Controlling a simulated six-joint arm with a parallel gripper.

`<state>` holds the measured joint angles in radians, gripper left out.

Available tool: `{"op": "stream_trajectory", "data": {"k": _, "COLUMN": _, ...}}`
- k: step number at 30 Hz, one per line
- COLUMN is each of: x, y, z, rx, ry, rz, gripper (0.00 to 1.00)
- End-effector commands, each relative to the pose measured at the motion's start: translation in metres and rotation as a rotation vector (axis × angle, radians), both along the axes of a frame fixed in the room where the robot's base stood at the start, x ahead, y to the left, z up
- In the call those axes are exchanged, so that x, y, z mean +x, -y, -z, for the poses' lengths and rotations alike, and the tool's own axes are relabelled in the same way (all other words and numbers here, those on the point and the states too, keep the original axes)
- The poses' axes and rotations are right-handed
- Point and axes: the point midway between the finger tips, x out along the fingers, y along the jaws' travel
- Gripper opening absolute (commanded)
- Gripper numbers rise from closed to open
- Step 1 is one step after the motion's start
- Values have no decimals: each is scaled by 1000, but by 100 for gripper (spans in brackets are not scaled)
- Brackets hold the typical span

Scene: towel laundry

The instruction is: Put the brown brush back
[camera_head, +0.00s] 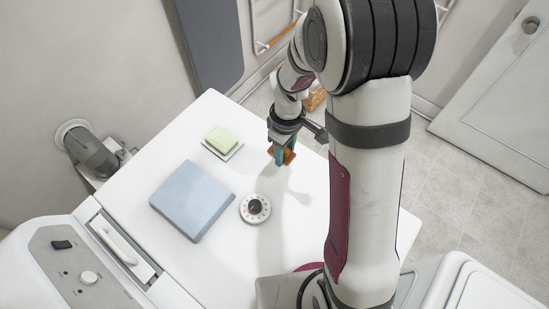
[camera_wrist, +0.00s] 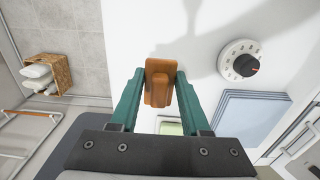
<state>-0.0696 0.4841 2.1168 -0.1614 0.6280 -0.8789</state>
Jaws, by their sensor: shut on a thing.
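The brown brush (camera_wrist: 160,82) is held between the two green fingers of my gripper (camera_wrist: 158,90) in the wrist view. In the head view the brown brush (camera_head: 289,156) shows as a small orange-brown piece at the tips of my gripper (camera_head: 281,153). My gripper is shut on it, over the right part of the white top, and the brush appears to be above the surface. The fingers and arm partly hide the brush in the head view.
On the white top (camera_head: 222,117) are a folded blue towel (camera_head: 192,200), a round dial timer (camera_head: 255,209) and a green soap bar (camera_head: 221,140) on a small dish (camera_head: 234,154). A wicker basket (camera_wrist: 62,72) with pale cloths stands on the floor. A towel rail (camera_wrist: 36,113) is nearby.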

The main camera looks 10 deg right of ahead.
Motion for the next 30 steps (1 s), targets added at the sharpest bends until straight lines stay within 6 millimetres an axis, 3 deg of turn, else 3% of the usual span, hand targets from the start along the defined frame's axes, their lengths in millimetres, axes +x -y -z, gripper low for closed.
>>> {"op": "stream_trajectory", "data": {"k": 4, "x": 9, "y": -20, "z": 14, "rx": -1, "ry": -1, "rz": 0, "gripper": 0}}
{"op": "stream_trajectory", "data": {"k": 11, "x": 9, "y": -23, "z": 53, "rx": -1, "ry": -2, "rz": 2, "gripper": 0}}
{"op": "stream_trajectory", "data": {"k": 21, "x": 10, "y": -23, "z": 57, "rx": 0, "ry": 1, "rz": 2, "gripper": 0}}
{"op": "stream_trajectory", "data": {"k": 22, "x": 10, "y": -23, "z": 58, "rx": 0, "ry": 1, "rz": 2, "gripper": 48}}
{"op": "stream_trajectory", "data": {"k": 27, "x": 10, "y": -23, "z": 57, "rx": 0, "ry": 1, "rz": 2, "gripper": 76}}
{"op": "stream_trajectory", "data": {"k": 30, "x": 10, "y": -23, "z": 57, "rx": 0, "ry": 1, "rz": 2, "gripper": 76}}
